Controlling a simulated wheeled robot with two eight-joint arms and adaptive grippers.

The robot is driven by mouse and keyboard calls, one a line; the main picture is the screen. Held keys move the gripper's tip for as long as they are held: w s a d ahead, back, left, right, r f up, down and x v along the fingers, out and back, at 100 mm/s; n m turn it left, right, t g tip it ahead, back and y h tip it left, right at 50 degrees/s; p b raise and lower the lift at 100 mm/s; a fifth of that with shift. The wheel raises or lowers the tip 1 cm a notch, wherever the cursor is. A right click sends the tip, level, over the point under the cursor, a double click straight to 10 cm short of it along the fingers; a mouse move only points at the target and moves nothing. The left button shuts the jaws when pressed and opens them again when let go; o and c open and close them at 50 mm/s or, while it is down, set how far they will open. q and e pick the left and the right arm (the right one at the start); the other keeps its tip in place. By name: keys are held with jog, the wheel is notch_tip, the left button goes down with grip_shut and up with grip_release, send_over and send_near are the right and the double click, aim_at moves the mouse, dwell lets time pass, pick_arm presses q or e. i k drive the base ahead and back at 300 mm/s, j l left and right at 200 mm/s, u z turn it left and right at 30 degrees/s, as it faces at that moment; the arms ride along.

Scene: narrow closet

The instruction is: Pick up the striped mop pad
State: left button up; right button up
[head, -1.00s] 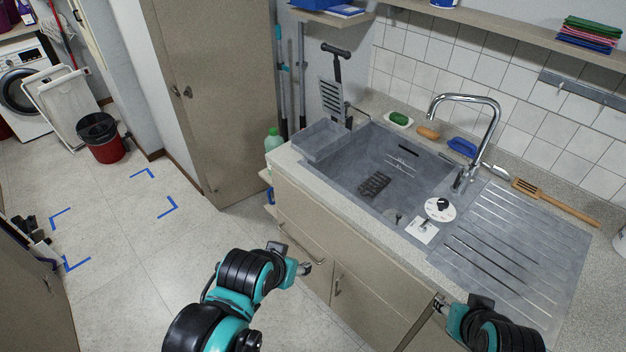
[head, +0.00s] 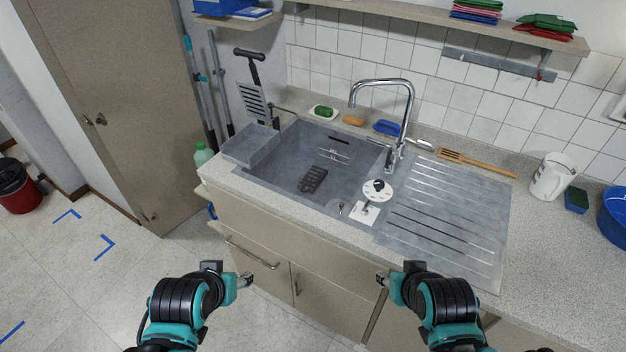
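I cannot pick out a clearly striped mop pad. A dark ribbed pad-like item (head: 313,180) lies on the floor of the grey sink (head: 268,172); I cannot tell what it is. Folded cloths lie on the wall shelf: a multicoloured stack (head: 476,11) and a green and red pile (head: 545,27). My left gripper (head: 246,281) is in front of the cabinet doors, below the counter edge. My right gripper (head: 382,279) is to its right, also in front of the cabinet. Both are apart from these items, and their finger opening is too small to tell.
The counter holds a tap (head: 408,110), a white dial on a plate (head: 377,190), a wooden-handled tool (head: 480,163), a white mug (head: 553,177), a sponge (head: 576,201) and a blue bowl (head: 613,215). A slotted-head tool (head: 254,103) stands left of the sink. Floor at left is mostly clear.

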aim_at(312, 179)
jog(key=i+j+z, duration=0.7)
jog(key=j+z, duration=0.25)
jog(key=j, duration=0.1)
